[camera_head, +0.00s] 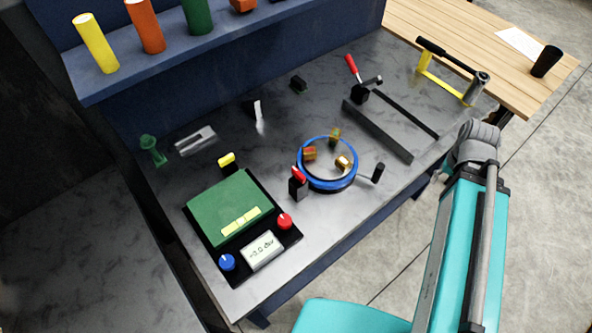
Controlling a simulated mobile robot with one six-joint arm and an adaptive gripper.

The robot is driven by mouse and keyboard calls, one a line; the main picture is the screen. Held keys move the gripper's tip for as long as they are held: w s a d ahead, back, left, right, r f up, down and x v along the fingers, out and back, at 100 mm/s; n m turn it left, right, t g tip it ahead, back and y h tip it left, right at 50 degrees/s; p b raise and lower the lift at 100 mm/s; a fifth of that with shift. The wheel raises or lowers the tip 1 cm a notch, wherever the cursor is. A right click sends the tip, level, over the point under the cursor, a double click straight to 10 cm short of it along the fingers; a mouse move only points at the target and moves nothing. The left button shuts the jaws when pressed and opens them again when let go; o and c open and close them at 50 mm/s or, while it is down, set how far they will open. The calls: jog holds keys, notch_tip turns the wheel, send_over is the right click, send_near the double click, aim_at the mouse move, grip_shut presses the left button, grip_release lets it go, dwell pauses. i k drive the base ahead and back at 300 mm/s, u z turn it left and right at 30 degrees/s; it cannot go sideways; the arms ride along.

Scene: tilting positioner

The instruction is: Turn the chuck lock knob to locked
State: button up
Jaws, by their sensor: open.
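A blue ring (327,184) with small coloured jaw-like blocks inside sits on the grey bench top and looks like the chuck. A small red knob (299,174) stands on a black block at the ring's left edge. A control panel (243,228) to its left carries a red round knob (285,222), a blue round knob (228,262) and a small display. No label shows which knob is the chuck lock, and I cannot read whether it is locked. My gripper is not in view; only teal and grey parts of my arm show at the right.
A black handle (378,172) sticks out at the ring's right. A dark bar (378,132) and a red-handled clamp (354,68) stand behind. A yellow bracket (443,81) is at the bench's far right corner. A shelf (105,82) holds coloured cylinders. The bench's front strip is clear.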

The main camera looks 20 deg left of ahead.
aim_at(301, 178)
jog(key=k, duration=1.9)
jog(key=u, duration=0.95)
jog(key=i, duration=1)
jog(key=u, duration=0.05)
